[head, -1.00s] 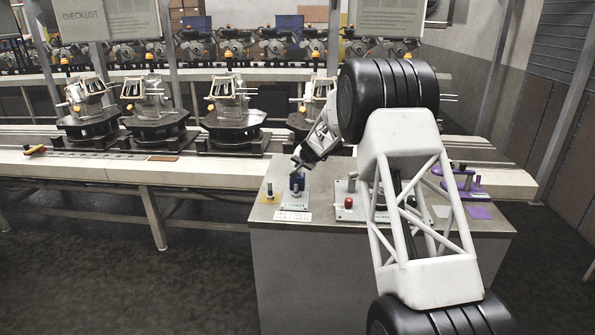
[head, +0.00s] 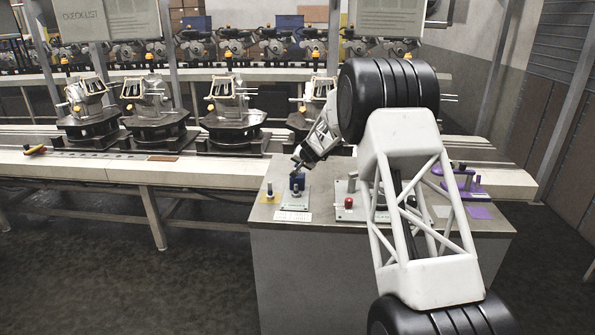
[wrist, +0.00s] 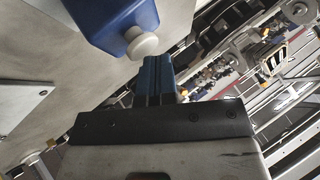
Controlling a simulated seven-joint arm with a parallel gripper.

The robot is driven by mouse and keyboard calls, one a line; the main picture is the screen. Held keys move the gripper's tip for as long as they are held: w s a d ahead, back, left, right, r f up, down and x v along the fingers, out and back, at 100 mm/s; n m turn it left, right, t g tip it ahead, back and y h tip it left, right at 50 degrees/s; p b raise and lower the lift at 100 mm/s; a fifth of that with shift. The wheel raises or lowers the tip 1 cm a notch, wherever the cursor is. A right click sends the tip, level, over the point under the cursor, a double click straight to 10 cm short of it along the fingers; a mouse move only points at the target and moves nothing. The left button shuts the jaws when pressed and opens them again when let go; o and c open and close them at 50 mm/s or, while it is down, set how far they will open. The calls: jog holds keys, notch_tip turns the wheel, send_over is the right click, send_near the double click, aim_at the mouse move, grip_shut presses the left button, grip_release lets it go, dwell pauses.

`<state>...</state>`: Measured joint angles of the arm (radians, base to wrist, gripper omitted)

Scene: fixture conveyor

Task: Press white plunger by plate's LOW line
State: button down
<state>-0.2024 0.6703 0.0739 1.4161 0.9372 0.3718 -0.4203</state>
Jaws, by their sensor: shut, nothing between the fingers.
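The white plunger (wrist: 146,44) is a round knob sticking out of a blue block (wrist: 112,18) in the wrist view. In the head view my gripper (head: 297,163) is just above the block. The LOW line is not readable.
The grey bench (head: 263,214) also holds a plate with a red button (head: 348,202) and a purple fixture (head: 470,187) to the right. A conveyor (head: 205,170) with several dark fixtures runs behind.

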jog(key=shift+r, duration=0.7)
jog(key=shift+r, duration=0.15)
jog(key=shift+r, duration=2.4)
